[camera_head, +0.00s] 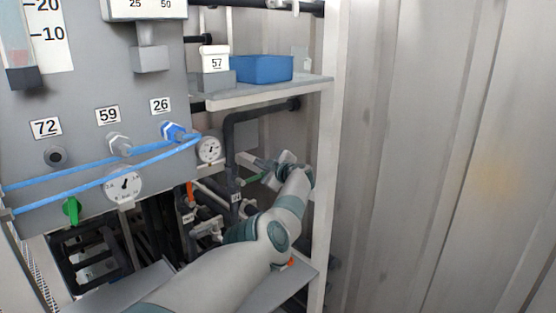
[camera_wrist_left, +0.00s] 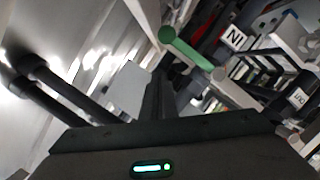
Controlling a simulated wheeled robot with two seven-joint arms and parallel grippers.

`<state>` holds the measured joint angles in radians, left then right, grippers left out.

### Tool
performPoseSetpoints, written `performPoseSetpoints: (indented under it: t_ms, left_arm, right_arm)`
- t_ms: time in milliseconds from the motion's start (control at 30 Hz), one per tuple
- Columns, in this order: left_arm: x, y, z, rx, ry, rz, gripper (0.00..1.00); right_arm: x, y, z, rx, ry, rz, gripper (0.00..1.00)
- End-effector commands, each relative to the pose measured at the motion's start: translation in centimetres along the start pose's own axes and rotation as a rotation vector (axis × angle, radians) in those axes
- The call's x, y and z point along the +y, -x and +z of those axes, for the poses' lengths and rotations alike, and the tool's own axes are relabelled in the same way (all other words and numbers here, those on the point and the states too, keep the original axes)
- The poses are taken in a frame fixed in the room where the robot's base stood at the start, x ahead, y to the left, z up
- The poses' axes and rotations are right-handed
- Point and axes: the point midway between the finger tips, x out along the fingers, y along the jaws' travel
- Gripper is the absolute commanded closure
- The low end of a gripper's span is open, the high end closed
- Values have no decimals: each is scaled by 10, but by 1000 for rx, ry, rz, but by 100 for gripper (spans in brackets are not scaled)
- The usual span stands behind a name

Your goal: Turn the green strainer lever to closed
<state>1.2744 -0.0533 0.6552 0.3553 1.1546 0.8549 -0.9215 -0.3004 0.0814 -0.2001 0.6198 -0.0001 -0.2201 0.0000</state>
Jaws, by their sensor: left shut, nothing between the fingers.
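A green lever (camera_head: 253,178) shows among the pipework right of the panel, just below and left of my left gripper (camera_head: 262,165). In the left wrist view the green lever (camera_wrist_left: 187,48) is a rounded rod with a wide end, running down to a pale hub. My left gripper (camera_wrist_left: 153,97) is shut and empty there, its dark fingers beside the lever, left of it. I cannot tell whether they touch it. My right gripper is not in view.
Another green handle (camera_head: 72,210) is on the panel's lower left. A blue bin (camera_head: 264,69) stands on the shelf above my arm. Dark pipes (camera_head: 232,135), a white upright post (camera_head: 327,150) and an orange handle (camera_head: 190,192) surround the reach. An IN label (camera_wrist_left: 235,38) is near the lever.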

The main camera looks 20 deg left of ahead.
Motion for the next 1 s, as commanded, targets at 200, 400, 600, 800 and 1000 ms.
performPoseSetpoints:
  t_ms: [200, 400, 600, 800, 1000]
  left_arm:
    - [7, 20, 0, 0, 2, 2, 100]
    - [9, 41, 3, 0, 3, 3, 100]
    - [12, 66, 5, 0, 3, 2, 100]
    - [16, 88, 6, 0, 2, 1, 100]
    - [18, 98, 5, 1, 1, 0, 100]
  right_arm:
    - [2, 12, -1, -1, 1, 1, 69]
    - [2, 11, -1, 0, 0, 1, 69]
    - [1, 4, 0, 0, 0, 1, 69]
    - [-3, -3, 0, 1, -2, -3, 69]
    - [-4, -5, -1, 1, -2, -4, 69]
